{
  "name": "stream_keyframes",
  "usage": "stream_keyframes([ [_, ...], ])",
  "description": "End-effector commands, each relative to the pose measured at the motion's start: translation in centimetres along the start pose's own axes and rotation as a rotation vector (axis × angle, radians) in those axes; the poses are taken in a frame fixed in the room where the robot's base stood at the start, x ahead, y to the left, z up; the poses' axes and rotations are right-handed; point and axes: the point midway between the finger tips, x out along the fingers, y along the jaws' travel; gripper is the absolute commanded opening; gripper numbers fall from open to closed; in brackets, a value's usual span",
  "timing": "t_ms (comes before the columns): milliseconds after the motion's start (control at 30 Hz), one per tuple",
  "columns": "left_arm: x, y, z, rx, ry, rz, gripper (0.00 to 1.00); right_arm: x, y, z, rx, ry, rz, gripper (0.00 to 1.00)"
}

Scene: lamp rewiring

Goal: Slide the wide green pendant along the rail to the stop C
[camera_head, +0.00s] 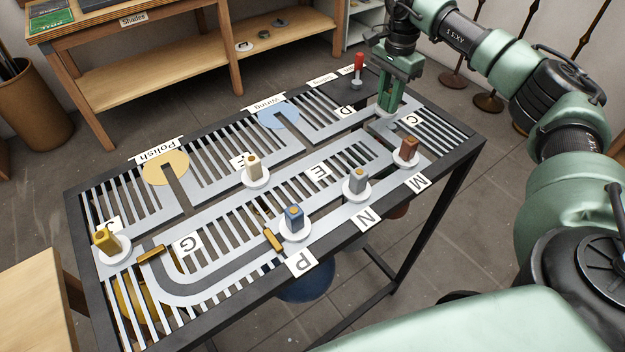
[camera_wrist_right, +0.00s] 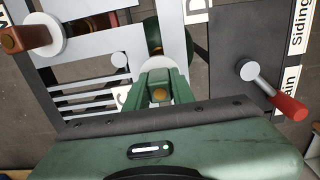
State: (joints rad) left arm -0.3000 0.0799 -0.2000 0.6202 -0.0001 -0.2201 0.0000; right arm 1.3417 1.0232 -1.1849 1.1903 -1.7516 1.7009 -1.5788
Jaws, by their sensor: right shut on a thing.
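My right gripper (camera_head: 387,104) is over the far right part of the slotted rail table and is shut. My left gripper is not in view.
A brown-knobbed hanger (camera_head: 409,150) stands near label M, with a grey one (camera_head: 357,182), a blue one (camera_head: 294,218), a cream one (camera_head: 253,168) and a yellow one (camera_head: 106,240) elsewhere. A red-handled lever (camera_head: 358,65) is behind the gripper. Brass blocks (camera_head: 151,254) lie across the near track.

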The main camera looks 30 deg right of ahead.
Motion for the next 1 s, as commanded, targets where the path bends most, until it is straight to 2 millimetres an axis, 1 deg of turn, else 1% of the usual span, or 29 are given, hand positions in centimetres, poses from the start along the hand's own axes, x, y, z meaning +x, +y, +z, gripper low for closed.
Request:
stream_keyframes([
  [500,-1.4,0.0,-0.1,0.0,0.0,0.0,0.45,-0.1,0.0,-4.9,0.005,0.001,0.001,0.0],
  [600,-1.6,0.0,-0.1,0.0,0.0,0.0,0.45,-0.1,0.0,-5.5,0.003,0.002,0.001,0.0],
  [733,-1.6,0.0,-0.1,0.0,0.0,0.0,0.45,0.0,0.0,-5.9,0.003,0.003,0.001,0.0],
  [933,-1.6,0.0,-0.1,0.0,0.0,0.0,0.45,0.0,0.1,-5.9,0.002,0.002,0.001,0.0],
  [967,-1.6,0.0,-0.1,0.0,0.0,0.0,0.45,0.0,0.1,-5.9,0.002,0.002,0.001,0.32],
  [1000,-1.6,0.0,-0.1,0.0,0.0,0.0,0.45,0.0,0.1,-5.9,0.002,0.002,0.001,0.43],
])
